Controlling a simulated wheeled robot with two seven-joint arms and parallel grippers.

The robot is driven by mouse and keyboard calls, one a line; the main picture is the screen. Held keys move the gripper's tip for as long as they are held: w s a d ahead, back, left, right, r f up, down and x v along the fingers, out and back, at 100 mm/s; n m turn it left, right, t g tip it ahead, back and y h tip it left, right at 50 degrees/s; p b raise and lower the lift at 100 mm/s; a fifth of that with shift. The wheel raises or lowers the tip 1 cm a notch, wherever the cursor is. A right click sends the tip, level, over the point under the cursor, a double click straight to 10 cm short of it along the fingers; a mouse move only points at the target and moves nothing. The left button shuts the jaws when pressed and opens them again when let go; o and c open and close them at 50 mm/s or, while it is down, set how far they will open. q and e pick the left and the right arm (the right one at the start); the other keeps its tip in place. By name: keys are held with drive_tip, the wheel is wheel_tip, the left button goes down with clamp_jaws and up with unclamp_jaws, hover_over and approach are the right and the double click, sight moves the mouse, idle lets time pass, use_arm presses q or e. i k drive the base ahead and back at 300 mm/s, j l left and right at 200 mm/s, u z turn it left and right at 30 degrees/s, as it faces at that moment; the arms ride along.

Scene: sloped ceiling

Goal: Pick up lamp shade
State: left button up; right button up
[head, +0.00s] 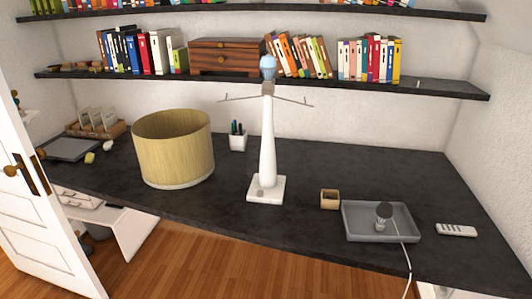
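The lamp shade (178,152) is a yellow-tan, open-topped drum with a pale lower rim. It stands upright on the dark desk, left of the middle. To its right, apart from it, stands the white lamp base (267,150). The lamp base has a square foot, a tapering column, thin arms spreading near the top and a light blue bulb (268,66). Neither of my grippers shows in the head view.
The dark desk (330,165) also holds a pen cup (238,137), a small wooden box (330,198), a grey tray (352,230) with a corded item and a remote (456,230). Bookshelves (430,88) hang above. A white door (40,215) stands at left.

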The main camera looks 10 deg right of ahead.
sight(174, 149)
drive_tip(key=z, duration=0.4)
drive_tip(key=i+j+z, duration=0.1)
drive_tip(key=j+z, duration=0.15)
drive_tip(key=z, duration=0.15)
drive_tip(key=j+z, duration=0.25)
drive_tip(key=z, duration=0.2)
drive_tip(key=j+z, duration=0.55)
drive_tip(key=j, duration=0.25)
drive_tip(key=k+j+z, duration=0.15)
drive_tip(key=j, duration=0.25)
drive_tip(key=k+j+z, duration=0.15)
drive_tip(key=j, duration=0.25)
drive_tip(key=j+z, duration=0.15)
drive_tip(key=j, duration=0.2)
drive_tip(key=k+j+z, duration=0.15)
drive_tip(key=j, duration=0.2)
drive_tip(key=k+j, duration=0.15)
drive_tip(key=j, duration=0.25)
drive_tip(key=k+j, duration=0.2)
drive_tip(key=j, duration=0.2)
drive_tip(key=k+j, duration=0.15)
drive_tip(key=j, duration=0.25)
drive_tip(key=k+j, duration=0.2)
drive_tip(key=j, duration=0.15)
